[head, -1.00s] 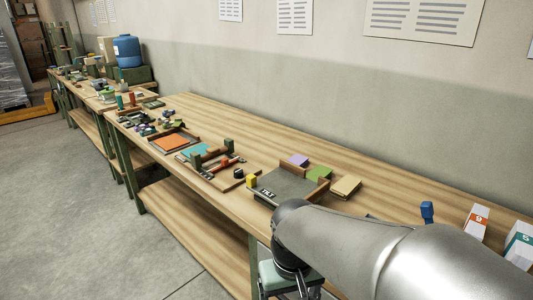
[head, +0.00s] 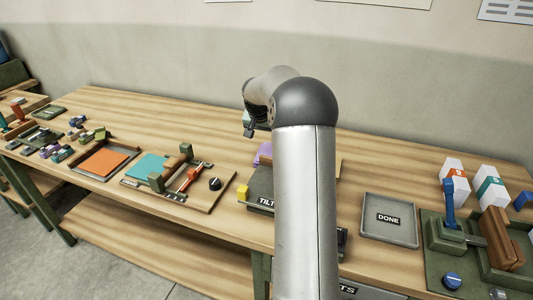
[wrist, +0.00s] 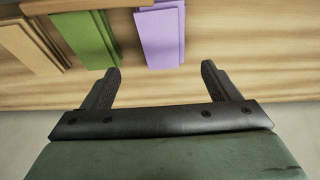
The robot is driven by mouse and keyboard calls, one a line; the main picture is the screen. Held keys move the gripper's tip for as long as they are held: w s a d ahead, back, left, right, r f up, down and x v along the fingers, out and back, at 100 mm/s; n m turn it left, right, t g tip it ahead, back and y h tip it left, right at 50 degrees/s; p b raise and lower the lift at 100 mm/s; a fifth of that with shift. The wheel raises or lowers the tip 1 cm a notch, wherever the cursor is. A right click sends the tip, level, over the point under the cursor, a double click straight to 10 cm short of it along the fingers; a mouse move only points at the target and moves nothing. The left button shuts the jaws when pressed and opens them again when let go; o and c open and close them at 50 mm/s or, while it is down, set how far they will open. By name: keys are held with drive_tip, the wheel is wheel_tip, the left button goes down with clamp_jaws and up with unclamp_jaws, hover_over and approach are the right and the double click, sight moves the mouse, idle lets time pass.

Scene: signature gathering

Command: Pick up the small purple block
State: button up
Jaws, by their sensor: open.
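A flat purple block (wrist: 160,36) lies in the wrist view just beyond my fingertips, in line with the gap between them. In the head view a purple piece (head: 264,151) shows at the back of the TILT tray, partly hidden by my arm. My gripper (wrist: 160,69) is open and empty. In the head view my gripper (head: 249,132) hangs above the table near the purple piece. Small purple pieces (head: 62,153) also sit in the cluster at the left of the table.
A green block (wrist: 90,36) and a tan block (wrist: 30,42) lie left of the purple one in the wrist view. The TILT tray (head: 259,186) is half behind my arm. A DONE tray (head: 375,234) and white boxes (head: 453,172) stand to the right.

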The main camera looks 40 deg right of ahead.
sight(267, 152)
drive_tip(key=p+x, duration=0.1)
drive_tip(key=x, duration=0.2)
drive_tip(key=p+x, duration=0.1)
drive_tip(key=x, duration=0.3)
drive_tip(key=p+x, duration=0.1)
drive_tip(key=x, duration=0.3)
drive_tip(key=shift+w+a, duration=0.1)
drive_tip(key=shift+w, duration=0.25)
drive_tip(key=c, duration=1.1)
